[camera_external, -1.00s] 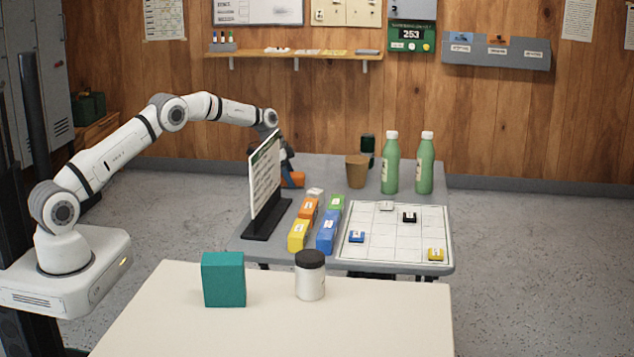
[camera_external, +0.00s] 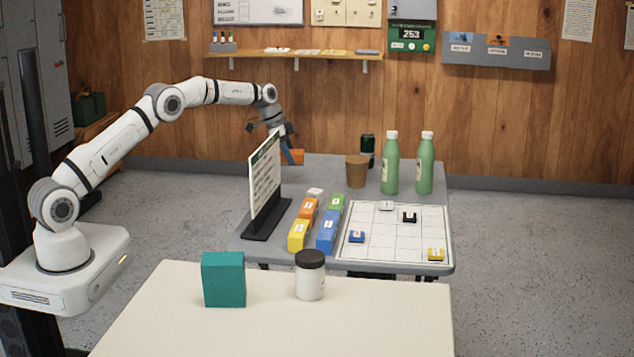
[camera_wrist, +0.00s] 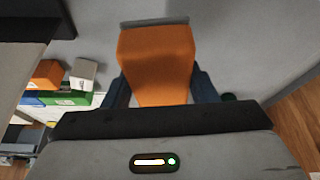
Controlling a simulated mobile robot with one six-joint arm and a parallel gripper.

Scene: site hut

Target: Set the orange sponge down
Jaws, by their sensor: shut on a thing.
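The orange sponge (camera_wrist: 157,62) fills the middle of the wrist view between my two dark fingers. In the external view the orange sponge (camera_external: 292,157) shows just right of the upright sign board's top edge. My gripper (camera_external: 283,148) is shut on it and holds it above the far left part of the grey table (camera_external: 330,172). A gap between sponge and table cannot be measured, but it appears raised. Part of my gripper is hidden behind the sign board.
The sign board (camera_external: 264,185) stands close in front of my gripper. Coloured blocks (camera_external: 327,232) and a white grid board (camera_external: 385,245) lie nearer. A brown cup (camera_external: 356,171), a dark green can (camera_external: 367,148) and two green bottles (camera_external: 390,163) stand to the right.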

